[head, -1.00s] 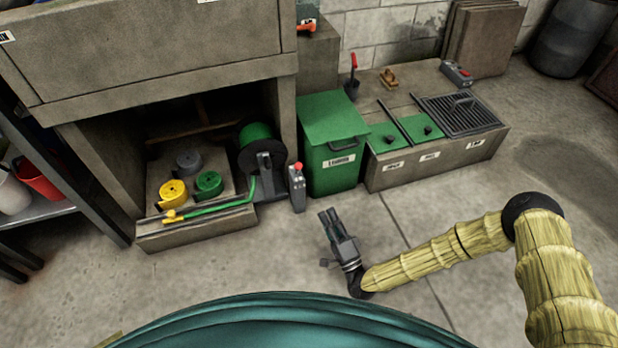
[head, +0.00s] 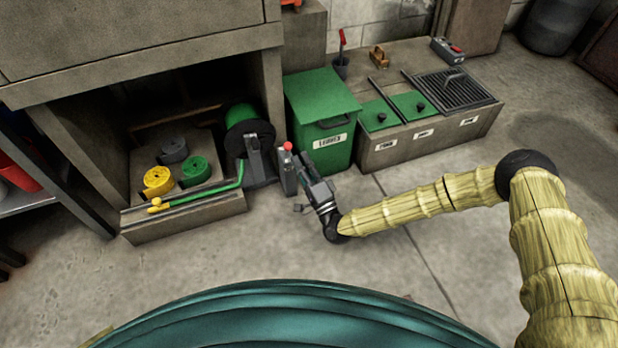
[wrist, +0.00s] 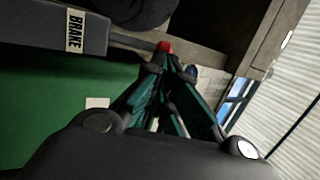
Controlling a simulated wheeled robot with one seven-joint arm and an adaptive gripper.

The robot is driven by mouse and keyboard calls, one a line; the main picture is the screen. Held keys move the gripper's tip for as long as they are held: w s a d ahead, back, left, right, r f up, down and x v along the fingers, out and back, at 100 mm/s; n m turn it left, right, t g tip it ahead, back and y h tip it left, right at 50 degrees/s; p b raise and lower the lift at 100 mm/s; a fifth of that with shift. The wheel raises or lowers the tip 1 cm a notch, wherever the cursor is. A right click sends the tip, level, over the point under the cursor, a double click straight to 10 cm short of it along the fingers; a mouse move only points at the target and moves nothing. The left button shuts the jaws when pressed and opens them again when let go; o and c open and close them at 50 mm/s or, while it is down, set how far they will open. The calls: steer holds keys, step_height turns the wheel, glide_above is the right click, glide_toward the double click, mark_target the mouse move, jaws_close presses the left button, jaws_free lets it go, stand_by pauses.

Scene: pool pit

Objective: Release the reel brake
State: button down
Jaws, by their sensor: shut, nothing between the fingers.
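The reel brake is a narrow grey post (head: 287,172) with a red knob (head: 288,146) on top, just right of the hose reel (head: 247,130) with its green hose. In the wrist view its grey side (wrist: 40,28) carries a "BRAKE" label at the upper left. My gripper (head: 300,161) is beside the post, on its right, with its fingertips a little below the knob's height in the picture. In the wrist view the shut fingers (wrist: 170,66) reach toward the red knob (wrist: 165,46), partly seen past the tips. I cannot tell whether they touch it.
A green lidded bin (head: 320,105) stands close behind my gripper. A low concrete bench (head: 425,140) with green lids and a grate is to the right. Coiled yellow, grey and green hoses lie in the alcove at left. The floor (head: 420,270) in front is clear.

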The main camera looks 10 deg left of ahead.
steer(key=shift+x, duration=0.95)
